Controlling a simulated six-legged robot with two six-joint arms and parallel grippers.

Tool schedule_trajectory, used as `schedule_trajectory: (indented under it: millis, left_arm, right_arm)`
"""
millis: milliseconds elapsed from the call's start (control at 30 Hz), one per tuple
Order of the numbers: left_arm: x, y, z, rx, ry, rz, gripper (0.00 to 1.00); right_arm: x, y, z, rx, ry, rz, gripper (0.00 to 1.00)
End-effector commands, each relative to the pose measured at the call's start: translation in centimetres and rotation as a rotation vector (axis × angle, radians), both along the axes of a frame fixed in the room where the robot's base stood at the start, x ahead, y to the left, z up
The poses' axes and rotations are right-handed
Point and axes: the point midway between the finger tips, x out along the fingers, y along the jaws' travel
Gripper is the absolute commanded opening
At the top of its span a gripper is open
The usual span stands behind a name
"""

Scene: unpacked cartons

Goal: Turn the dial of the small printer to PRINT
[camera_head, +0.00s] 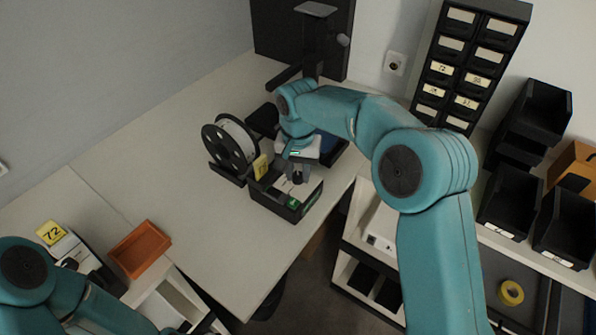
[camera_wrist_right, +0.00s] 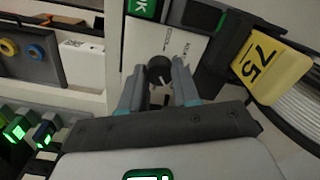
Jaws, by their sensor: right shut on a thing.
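The small printer (camera_head: 282,205) is a black box with a pale top plate, on the worktable in the head view. In the right wrist view its pale plate (camera_wrist_right: 180,44) carries a round black dial (camera_wrist_right: 159,69) and small print that I cannot read. My right gripper (camera_head: 295,176) reaches down onto the printer from above. In the right wrist view its two grey fingers (camera_wrist_right: 158,80) stand on either side of the dial, shut on it. The dial's setting is not clear. My left arm shows at the lower left, but its gripper is out of view.
A spool of white material (camera_head: 231,145) stands left of the printer, with a yellow tag (camera_wrist_right: 270,66) marked 75 close by. An orange tray (camera_head: 139,249) lies near the table's front left. Black bins (camera_head: 508,200) stand at the right. The table's left middle is clear.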

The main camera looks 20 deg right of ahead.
Motion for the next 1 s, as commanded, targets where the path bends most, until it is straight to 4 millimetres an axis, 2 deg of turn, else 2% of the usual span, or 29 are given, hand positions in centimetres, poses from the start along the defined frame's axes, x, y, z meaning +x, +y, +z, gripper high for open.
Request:
schedule_trajectory:
  millis: [500, 733, 1000]
  left_arm:
    - [0.00, 0.00, -0.61, 0.000, 0.000, 0.000, 0.61]
    - [-0.01, 0.00, -0.77, 0.000, 0.000, 0.000, 0.61]
    - [0.00, 0.01, -0.84, 0.000, 0.000, 0.000, 0.61]
  right_arm:
    - [0.07, 0.04, 0.14, 0.001, -0.003, -0.459, 0.00]
    - [0.06, 0.07, 0.15, 0.001, -0.003, -0.596, 0.00]
    - [0.05, 0.10, 0.17, 0.002, -0.003, -0.677, 0.00]
